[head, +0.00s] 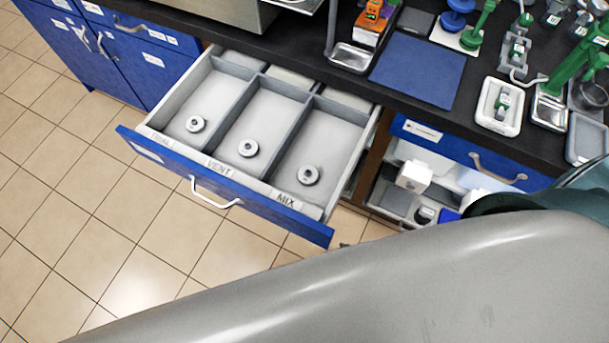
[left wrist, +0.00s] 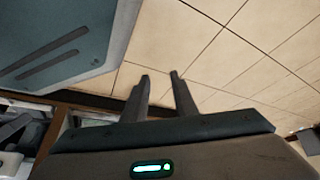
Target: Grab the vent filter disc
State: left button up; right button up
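A small grey ring-shaped disc (head: 248,148) lies flat in the middle compartment of the open drawer (head: 262,191), behind the label VENT. Similar discs lie in the left compartment (head: 196,124) and in the MIX compartment (head: 308,175). My left gripper (left wrist: 160,75) is open and empty in the left wrist view, its two dark fingers apart over floor tiles. In the head view my large grey arm crosses the bottom. A small dark tip (head: 343,245) at its upper edge may be my right gripper; the rest is hidden, and its opening cannot be seen.
The drawer's blue front with its white handle (head: 214,195) juts over the tiled floor (head: 130,245). The dark counter holds a blue mat (head: 418,71), a white tray (head: 500,107) and green lab fittings. An open shelf space (head: 408,184) lies right of the drawer.

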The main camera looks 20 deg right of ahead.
aim_at(249, 147)
jog(key=z, duration=0.4)
jog(key=j+z, duration=0.25)
jog(key=z, duration=0.15)
jog(key=j+z, duration=0.2)
jog(key=z, duration=0.25)
jog(key=k+j+z, duration=0.1)
jog(key=z, duration=0.3)
jog(key=k+j+z, duration=0.15)
jog(key=j, duration=0.3)
jog(key=k+j+z, duration=0.1)
jog(key=k+j, duration=0.2)
jog(key=j, duration=0.15)
jog(key=k+j+z, duration=0.15)
jog(key=j, duration=0.25)
jog(key=k, duration=0.1)
